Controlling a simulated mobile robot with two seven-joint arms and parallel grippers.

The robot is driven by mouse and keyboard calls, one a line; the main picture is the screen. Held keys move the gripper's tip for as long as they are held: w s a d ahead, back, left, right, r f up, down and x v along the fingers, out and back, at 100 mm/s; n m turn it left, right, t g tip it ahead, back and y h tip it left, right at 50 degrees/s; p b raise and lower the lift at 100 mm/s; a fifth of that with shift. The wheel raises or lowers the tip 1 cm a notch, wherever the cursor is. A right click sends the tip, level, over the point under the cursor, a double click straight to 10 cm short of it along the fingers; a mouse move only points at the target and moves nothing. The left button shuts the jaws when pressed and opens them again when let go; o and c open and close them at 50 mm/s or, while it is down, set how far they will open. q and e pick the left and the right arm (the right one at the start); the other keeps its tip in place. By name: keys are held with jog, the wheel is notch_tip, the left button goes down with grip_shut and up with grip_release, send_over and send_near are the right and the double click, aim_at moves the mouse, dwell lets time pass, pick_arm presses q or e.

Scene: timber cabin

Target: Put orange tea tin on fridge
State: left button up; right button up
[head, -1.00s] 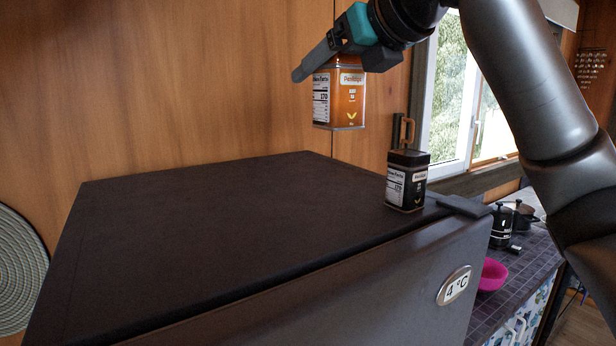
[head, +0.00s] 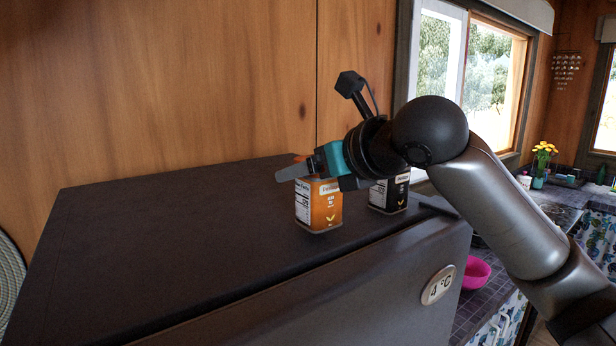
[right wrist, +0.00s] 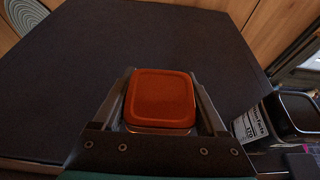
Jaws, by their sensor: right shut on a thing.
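The orange tea tin (head: 318,208) is upright at the fridge top (head: 190,220), near its right part. Its base appears to be on or just above the dark surface; I cannot tell which. My right gripper (head: 308,172) is shut on the tin's upper part. In the right wrist view the tin's orange lid (right wrist: 161,98) sits between the two fingers of my right gripper (right wrist: 165,95). My left gripper is not in view.
A black tin (head: 390,194) stands on the fridge top just right of the orange tin, partly behind my gripper; it also shows in the right wrist view (right wrist: 262,122). The fridge top's left and middle are clear. A pink bowl (head: 476,272) is on the lower counter.

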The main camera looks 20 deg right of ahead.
jog(key=shift+f, duration=0.55)
jog(key=shift+f, duration=0.1)
jog(key=o, duration=1.6)
jog(key=shift+f, duration=0.1)
jog(key=shift+c, duration=0.2)
jog(key=shift+r, duration=0.2)
jog(key=b+v, duration=0.2)
jog(key=v, duration=1)
jog(key=shift+f, duration=0.1)
